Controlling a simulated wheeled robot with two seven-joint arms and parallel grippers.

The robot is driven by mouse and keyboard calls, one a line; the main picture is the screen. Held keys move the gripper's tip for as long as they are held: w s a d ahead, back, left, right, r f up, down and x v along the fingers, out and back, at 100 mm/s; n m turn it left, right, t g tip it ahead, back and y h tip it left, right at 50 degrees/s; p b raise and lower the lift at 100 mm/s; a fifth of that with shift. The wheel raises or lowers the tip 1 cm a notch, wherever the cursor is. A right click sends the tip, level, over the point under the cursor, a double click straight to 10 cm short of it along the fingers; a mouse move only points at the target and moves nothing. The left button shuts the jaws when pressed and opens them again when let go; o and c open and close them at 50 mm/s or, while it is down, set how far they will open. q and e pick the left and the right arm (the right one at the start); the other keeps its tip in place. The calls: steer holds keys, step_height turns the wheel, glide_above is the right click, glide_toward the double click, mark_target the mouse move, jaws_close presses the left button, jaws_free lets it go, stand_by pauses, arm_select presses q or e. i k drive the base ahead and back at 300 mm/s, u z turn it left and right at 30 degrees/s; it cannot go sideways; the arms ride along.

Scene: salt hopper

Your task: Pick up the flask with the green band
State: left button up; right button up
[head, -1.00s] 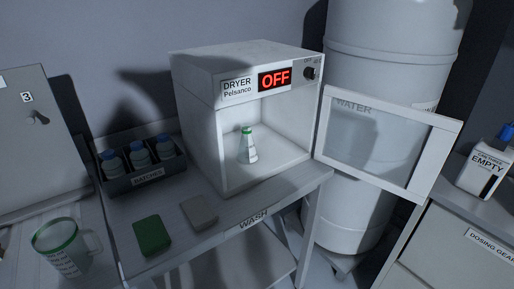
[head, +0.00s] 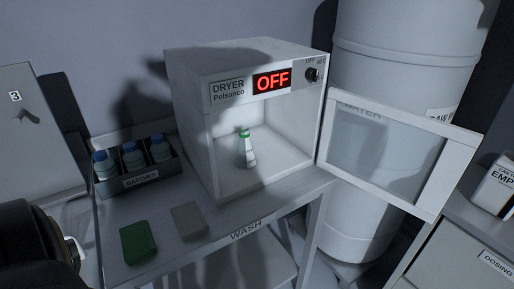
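The flask with the green band (head: 246,150) is a small white conical flask with a label and a green band at its neck. It stands upright inside the open dryer (head: 215,125), on the chamber floor. The dryer's display reads OFF. Its glass-paned door (head: 447,175) is swung open to the right. Neither gripper's fingers show, and nothing touches the flask. A dark part of what appears to be my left arm fills the lower left corner.
A batches rack (head: 140,180) with several blue-capped bottles stands left of the dryer. A green pad (head: 139,243) and a grey pad (head: 189,220) lie on the wash table in front. A large white tank (head: 400,60) stands behind the door.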

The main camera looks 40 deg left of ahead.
mark_target(245, 158)
steer(key=u, duration=1.6)
